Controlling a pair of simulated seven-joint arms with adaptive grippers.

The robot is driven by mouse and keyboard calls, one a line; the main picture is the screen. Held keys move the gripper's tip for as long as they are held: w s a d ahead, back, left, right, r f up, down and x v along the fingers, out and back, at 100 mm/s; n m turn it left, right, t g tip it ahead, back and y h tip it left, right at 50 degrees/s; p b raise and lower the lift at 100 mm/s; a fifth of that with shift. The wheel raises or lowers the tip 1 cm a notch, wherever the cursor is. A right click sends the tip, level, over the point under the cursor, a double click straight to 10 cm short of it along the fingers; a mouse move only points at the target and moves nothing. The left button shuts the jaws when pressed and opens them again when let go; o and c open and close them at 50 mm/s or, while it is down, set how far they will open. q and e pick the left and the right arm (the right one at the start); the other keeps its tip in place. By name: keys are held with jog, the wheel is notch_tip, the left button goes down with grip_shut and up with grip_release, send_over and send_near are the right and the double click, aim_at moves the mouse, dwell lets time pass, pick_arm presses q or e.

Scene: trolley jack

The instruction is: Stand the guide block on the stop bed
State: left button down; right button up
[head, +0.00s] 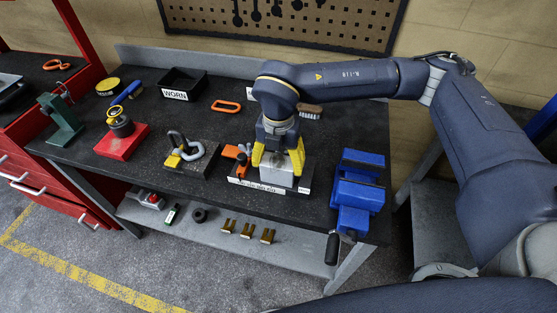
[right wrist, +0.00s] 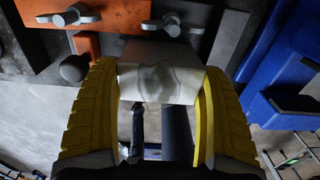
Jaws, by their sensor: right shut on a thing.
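The guide block (head: 279,177) is a pale grey metal block, held between the yellow fingers of my right gripper (head: 278,163). In the right wrist view the block (right wrist: 158,83) sits between both fingers (right wrist: 158,100), which are shut on it. The stop bed (head: 256,186) is a low dark base with a white label on its front, near the table's front edge. The block is over the stop bed; whether it touches the bed is hard to tell. An orange clamp part (head: 236,153) stands at the bed's left. My left gripper is not in view.
A blue vise (head: 358,185) stands close on the right. A plate with a metal clamp (head: 187,152) and a red block (head: 121,140) are to the left. A brush (head: 310,111), an orange ring (head: 226,106) and a WORN bin (head: 183,80) lie behind.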

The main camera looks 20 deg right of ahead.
jog(key=o, duration=1.5)
jog(key=shift+o, duration=0.2)
